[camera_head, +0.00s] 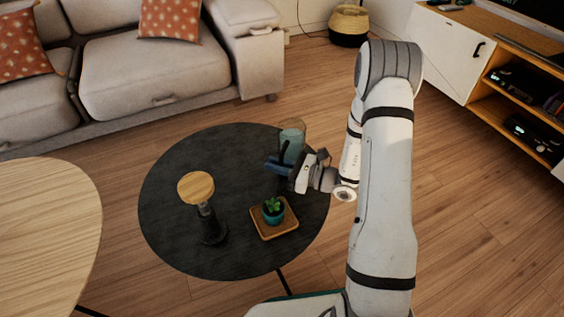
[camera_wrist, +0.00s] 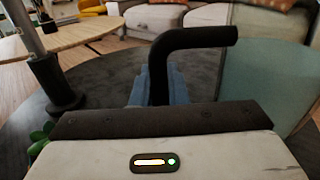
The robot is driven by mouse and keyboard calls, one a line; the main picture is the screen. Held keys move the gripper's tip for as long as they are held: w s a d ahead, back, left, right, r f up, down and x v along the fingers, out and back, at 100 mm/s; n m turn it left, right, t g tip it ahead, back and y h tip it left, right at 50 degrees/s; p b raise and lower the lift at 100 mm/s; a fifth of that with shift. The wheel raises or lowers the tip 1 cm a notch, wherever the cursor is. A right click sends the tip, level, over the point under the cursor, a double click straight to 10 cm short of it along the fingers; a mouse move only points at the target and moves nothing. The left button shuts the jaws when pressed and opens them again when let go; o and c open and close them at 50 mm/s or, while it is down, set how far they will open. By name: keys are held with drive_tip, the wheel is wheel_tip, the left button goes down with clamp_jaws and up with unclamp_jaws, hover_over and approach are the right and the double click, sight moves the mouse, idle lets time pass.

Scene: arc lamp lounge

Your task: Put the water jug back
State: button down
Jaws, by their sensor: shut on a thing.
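The water jug (camera_head: 291,141) is a clear, bluish-green vessel at the right back part of the round black table (camera_head: 170,170). In the wrist view the jug's glassy side (camera_wrist: 262,80) fills the right, and its black handle (camera_wrist: 190,40) arches across the middle. My gripper (camera_head: 282,165) is shut on the jug's handle; the blue fingers (camera_wrist: 170,88) show behind the handle in the wrist view. The jug looks upright. I cannot tell whether its base touches the table, as my gripper hides its lower part.
A potted succulent (camera_head: 273,208) stands on a square wooden tray (camera_head: 288,228) close in front of my gripper. A lamp-like object with a round wooden top (camera_head: 196,187) stands left of it. A light wood table (camera_head: 45,225) is at left, a sofa (camera_head: 155,70) behind. The black table's left side is clear.

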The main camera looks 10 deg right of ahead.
drive_tip(key=c, duration=1.4)
unclamp_jaws()
drive_tip(key=shift+c, duration=0.2)
